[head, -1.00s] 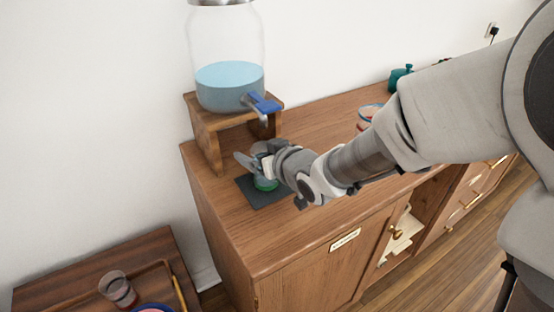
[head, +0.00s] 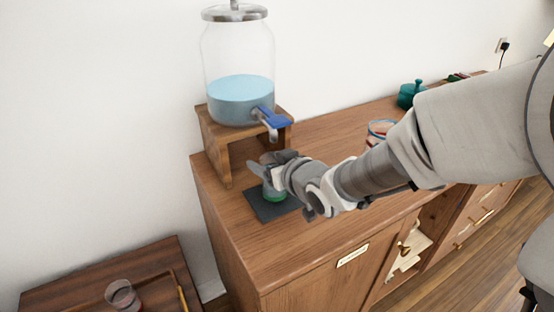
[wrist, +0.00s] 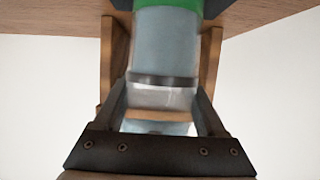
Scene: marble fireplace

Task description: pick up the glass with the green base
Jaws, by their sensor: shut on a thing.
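The glass with the green base (head: 273,191) is upright over a dark square mat (head: 269,211) on the wooden cabinet. My gripper (head: 267,168) is shut on the glass and hides its upper part in the head view. In the wrist view the glass (wrist: 168,45) stands between the two fingers of my gripper (wrist: 163,82), with its green base at the top edge of the picture. I cannot tell whether the base touches the mat.
A water dispenser (head: 238,75) with a blue tap (head: 274,119) stands on a wooden stand (head: 217,150) just behind my gripper. A teal pot (head: 411,94) stands further right. Another glass (head: 122,296) is on a low tray table at lower left.

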